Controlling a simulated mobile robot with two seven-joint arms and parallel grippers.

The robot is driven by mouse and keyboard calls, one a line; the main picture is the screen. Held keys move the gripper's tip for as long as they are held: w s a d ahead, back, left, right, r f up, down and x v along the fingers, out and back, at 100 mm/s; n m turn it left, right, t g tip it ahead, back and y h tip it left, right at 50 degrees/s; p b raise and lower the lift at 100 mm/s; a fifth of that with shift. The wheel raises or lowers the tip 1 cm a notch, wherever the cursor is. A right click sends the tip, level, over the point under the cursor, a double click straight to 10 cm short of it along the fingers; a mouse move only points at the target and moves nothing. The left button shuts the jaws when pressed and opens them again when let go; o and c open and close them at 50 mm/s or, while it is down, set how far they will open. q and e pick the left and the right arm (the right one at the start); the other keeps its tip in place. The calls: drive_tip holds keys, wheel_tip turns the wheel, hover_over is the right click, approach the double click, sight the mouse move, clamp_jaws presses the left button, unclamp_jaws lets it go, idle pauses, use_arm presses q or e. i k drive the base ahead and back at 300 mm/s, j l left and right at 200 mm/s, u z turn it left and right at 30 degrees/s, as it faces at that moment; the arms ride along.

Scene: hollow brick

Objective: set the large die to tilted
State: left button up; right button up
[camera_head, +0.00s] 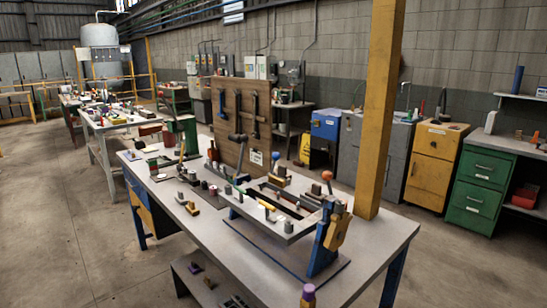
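I cannot pick out the large die with certainty among the small items on the workbench (365,260). A grey metal frame (262,224) with an open middle stands on the bench, with a blue upright (322,250) at its near right end. An orange-yellow part (338,229) sits against that upright. Several small blocks and cylinders lie on and around the frame, too small to name surely. Neither of my grippers shows in this view.
A brown tool board (226,115) stands upright at the bench's back. A yellow post (380,110) rises behind its right end. Green drawers (480,185) and a yellow cabinet (432,165) stand at the right. A low shelf (200,270) sits below the front edge. The left floor is clear.

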sight(286, 231)
drive_tip(key=j+z, duration=0.15)
drive_tip(key=z, duration=0.25)
drive_tip(key=i+j+z, duration=0.1)
drive_tip(key=z, duration=0.3)
drive_tip(key=j+z, duration=0.2)
drive_tip(key=z, duration=0.15)
drive_tip(key=j+z, duration=0.3)
drive_tip(key=j, duration=0.15)
drive_tip(key=j+z, duration=0.3)
drive_tip(key=j, duration=0.15)
drive_tip(key=k+j+z, duration=0.1)
drive_tip(key=j, duration=0.2)
drive_tip(key=k+j+z, duration=0.1)
drive_tip(key=j, duration=0.2)
drive_tip(key=k+j, duration=0.1)
drive_tip(key=j, duration=0.2)
drive_tip(key=k+j, duration=0.1)
drive_tip(key=j, duration=0.2)
drive_tip(key=j+z, duration=0.1)
drive_tip(key=j, duration=0.2)
drive_tip(key=k+j, duration=0.15)
drive_tip(key=j, duration=0.15)
